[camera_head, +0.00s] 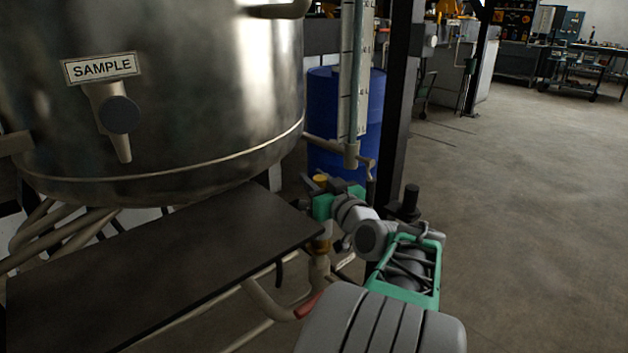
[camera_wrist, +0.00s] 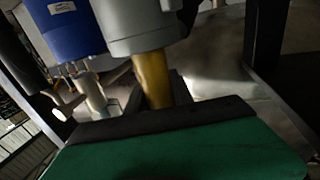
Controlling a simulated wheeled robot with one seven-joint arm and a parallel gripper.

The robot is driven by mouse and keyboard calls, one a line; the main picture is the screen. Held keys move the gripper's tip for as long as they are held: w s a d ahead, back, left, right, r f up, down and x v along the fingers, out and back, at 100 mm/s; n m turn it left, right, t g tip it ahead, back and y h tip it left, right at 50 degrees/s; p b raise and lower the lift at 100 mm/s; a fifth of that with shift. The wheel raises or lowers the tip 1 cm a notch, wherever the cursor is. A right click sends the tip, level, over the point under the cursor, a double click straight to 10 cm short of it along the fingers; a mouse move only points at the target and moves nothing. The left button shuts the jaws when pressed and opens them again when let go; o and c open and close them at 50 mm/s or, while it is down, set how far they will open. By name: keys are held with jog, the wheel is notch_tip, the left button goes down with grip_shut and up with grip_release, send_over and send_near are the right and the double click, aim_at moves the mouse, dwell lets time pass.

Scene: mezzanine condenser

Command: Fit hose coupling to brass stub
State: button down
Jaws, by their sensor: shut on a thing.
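My gripper (camera_head: 328,203) is at the right end of the dark shelf, below the steel vessel. It is shut on a brass-coloured cylinder, seemingly the hose coupling (camera_head: 320,181), whose top shows above the jaws. In the wrist view this brass cylinder (camera_wrist: 152,78) stands behind a dark jaw bar (camera_wrist: 165,122), with a grey cylindrical part (camera_wrist: 140,25) at its upper end. A brass fitting, seemingly the brass stub (camera_head: 321,246), shows just below my gripper on the pipework. The jaws hide the space between the two brass parts, so I cannot tell whether they touch.
The steel vessel (camera_head: 170,95) with a SAMPLE tap fills the left, above the dark shelf (camera_head: 165,265). A blue drum (camera_head: 335,110), a sight tube (camera_head: 356,80) and a black post (camera_head: 398,120) stand close behind my gripper. Open floor (camera_head: 530,200) lies right.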

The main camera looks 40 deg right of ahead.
jog(key=shift+f+b, duration=1.35)
jog(key=shift+b, duration=0.05)
jog(key=c, duration=1.3)
grip_release()
jog(key=shift+c, duration=0.2)
jog(key=o, duration=0.3)
jog(key=shift+s, duration=0.1)
jog(key=p+v, duration=0.1)
jog(key=v, duration=0.6)
jog(key=shift+s+a, duration=0.15)
jog(key=shift+s, duration=0.2)
